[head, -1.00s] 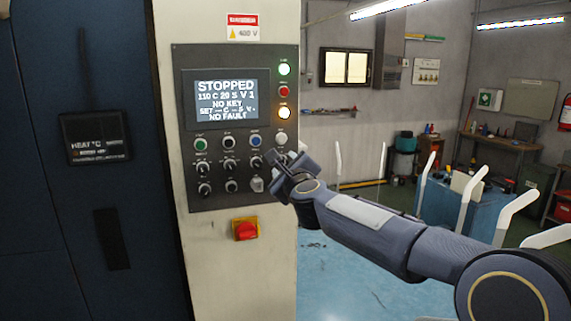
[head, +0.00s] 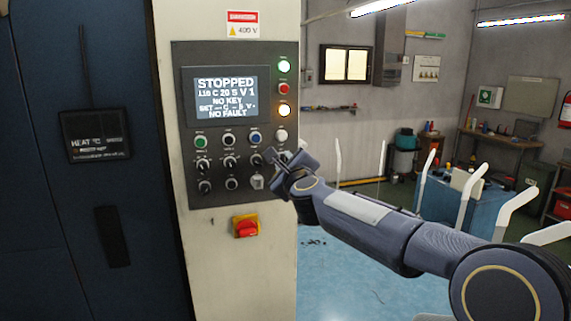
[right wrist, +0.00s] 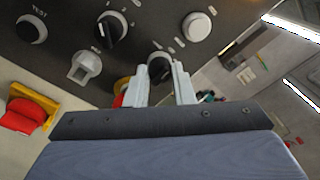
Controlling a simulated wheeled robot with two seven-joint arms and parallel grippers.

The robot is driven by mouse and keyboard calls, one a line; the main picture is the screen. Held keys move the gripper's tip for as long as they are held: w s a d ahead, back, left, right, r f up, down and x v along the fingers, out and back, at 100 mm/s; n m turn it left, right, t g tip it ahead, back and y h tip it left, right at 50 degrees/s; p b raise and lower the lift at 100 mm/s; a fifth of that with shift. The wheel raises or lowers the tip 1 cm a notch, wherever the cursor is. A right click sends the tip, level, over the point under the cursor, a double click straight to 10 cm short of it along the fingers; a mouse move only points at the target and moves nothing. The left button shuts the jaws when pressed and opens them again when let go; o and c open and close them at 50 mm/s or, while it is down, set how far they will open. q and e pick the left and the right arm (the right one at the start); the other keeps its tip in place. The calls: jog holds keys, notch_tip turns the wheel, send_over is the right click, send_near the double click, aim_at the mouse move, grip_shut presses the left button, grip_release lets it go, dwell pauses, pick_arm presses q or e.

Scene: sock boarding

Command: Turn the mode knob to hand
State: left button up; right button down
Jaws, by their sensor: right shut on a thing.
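The grey control panel (head: 236,198) carries rows of knobs and buttons below a lit display (head: 226,94) reading STOPPED and NO KEY. My right gripper (head: 278,158) is at the panel's right edge, in the second row of controls. In the right wrist view, its two pale fingers (right wrist: 166,84) are shut on a black knob (right wrist: 159,69), one on each side. The gripper hides most of this knob in the head view. Its label and pointer cannot be read, so I cannot confirm that it is the mode knob. My left gripper is not in view.
Another black knob (right wrist: 111,29), a grey key switch (right wrist: 85,67) and a white button (right wrist: 196,26) sit close to the gripped knob. A red-and-yellow main switch (head: 245,228) is below the panel. A blue cart (head: 447,205) stands behind my right arm.

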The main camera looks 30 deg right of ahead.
jog(key=shift+f+n, duration=0.1)
jog(key=shift+n, duration=4.1)
jog(key=c, duration=1.3)
grip_release()
jog(key=shift+o, duration=0.2)
jog(key=b+v, duration=0.1)
jog(key=v, duration=0.7)
jog(key=shift+f, duration=0.2)
